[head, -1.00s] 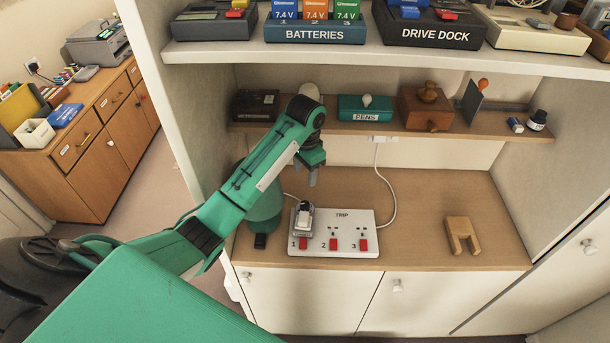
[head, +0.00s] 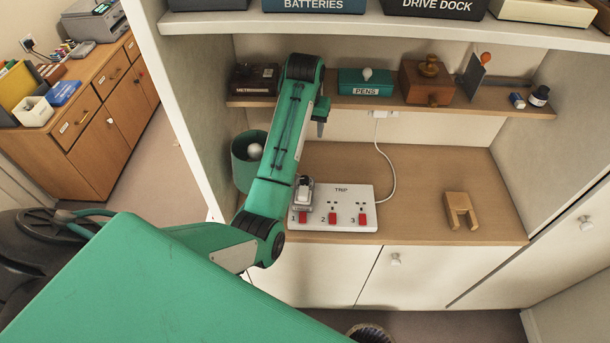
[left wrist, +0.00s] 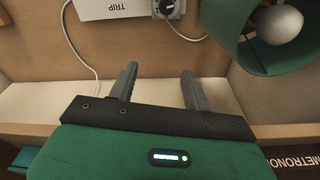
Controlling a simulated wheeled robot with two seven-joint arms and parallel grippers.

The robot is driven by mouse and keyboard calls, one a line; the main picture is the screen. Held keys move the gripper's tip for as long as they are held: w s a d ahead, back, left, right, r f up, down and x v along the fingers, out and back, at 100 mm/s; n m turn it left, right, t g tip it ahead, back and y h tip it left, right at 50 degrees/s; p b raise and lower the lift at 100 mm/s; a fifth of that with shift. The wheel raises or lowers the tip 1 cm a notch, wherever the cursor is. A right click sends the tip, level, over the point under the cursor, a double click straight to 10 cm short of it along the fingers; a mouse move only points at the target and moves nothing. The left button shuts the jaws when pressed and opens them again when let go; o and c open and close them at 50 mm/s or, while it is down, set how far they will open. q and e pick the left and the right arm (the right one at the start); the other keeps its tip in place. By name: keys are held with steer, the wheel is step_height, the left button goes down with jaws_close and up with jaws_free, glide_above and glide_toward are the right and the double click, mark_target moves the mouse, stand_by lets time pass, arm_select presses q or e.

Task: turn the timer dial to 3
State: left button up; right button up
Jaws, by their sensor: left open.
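A white power strip (head: 345,218) labelled TRIP lies on the wooden counter, with red switches numbered 1, 2 and 3. A small grey and white unit (head: 303,194) sits at position 1 on its left end. In the left wrist view, this unit shows a dark round part (left wrist: 186,22) at the top edge, partly cut off. I cannot read any dial setting. My left gripper (head: 320,116) is above and behind the strip, near the shelf edge. In the left wrist view its two fingers (left wrist: 159,84) are apart and empty. My right gripper is not in view.
A wooden notched block (head: 460,211) is on the right. A shelf (head: 470,103) holds a PENS box (head: 378,82) and other items. The counter between strip and block is clear.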

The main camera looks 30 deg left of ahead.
mark_target(305, 178)
arm_select(q)
steer(key=s+f+n, duration=0.1)
steer(key=f, duration=0.4)
steer(key=s+f+n+g, duration=0.1)
steer(key=f+n, duration=0.1)
steer(key=f, duration=0.4)
steer(key=s+f+n, duration=0.1)
steer(key=f+n, duration=0.1)
steer(key=f, duration=0.4)
steer(key=shift+s+d+f+g, duration=0.1)
steer(key=shift+s+d+g, duration=0.05)
steer(key=shift+d+g, duration=0.2)
steer(key=c, duration=1)
